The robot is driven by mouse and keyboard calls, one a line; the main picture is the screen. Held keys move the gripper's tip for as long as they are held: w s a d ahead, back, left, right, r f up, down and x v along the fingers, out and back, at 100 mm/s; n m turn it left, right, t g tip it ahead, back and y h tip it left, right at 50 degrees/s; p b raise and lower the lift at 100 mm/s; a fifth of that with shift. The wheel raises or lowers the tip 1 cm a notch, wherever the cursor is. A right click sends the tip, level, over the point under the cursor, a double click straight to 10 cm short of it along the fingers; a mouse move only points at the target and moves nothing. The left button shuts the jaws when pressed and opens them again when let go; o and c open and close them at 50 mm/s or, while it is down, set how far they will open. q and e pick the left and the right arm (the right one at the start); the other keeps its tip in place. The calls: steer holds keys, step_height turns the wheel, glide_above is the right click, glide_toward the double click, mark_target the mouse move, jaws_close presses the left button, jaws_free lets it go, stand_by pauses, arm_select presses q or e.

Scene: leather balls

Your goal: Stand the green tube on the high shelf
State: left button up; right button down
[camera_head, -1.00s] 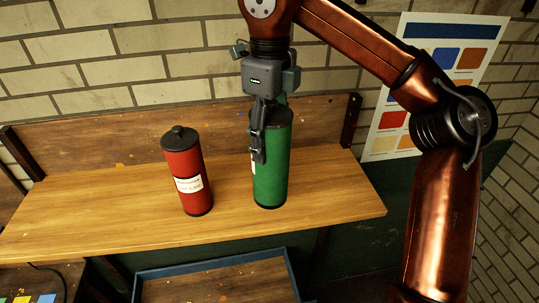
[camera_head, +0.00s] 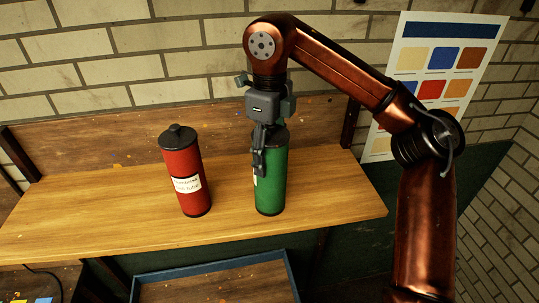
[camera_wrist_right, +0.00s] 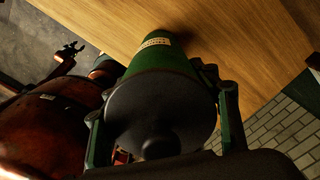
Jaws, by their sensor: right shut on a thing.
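The green tube (camera_head: 272,180) has a dark cap and stands upright on, or just above, the wooden high shelf (camera_head: 110,220); I cannot tell whether its base touches. My right gripper (camera_head: 266,160) comes down from above and is shut on the upper part of the tube. In the right wrist view the tube's dark end (camera_wrist_right: 160,115) lies between the fingers, with a pale label on its green side. My left gripper (camera_wrist_right: 70,50) seems to show small at the upper left of the wrist view, apart from the tube; its jaws are too small to judge.
A red tube (camera_head: 185,172) with a black cap and white label stands on the shelf left of the green one. A blue-edged tray (camera_head: 215,265) lies below the shelf. A colour chart (camera_head: 440,75) hangs on the brick wall. The shelf's left part is clear.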

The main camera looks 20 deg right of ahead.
steer(key=shift+s+f, duration=0.1)
steer(key=c, duration=1.2)
jaws_free()
steer(key=shift+f, duration=0.1)
steer(key=o, duration=0.5)
step_height(320, 180, up, 12)
steer(key=p, duration=0.4)
steer(key=shift+r, duration=0.2)
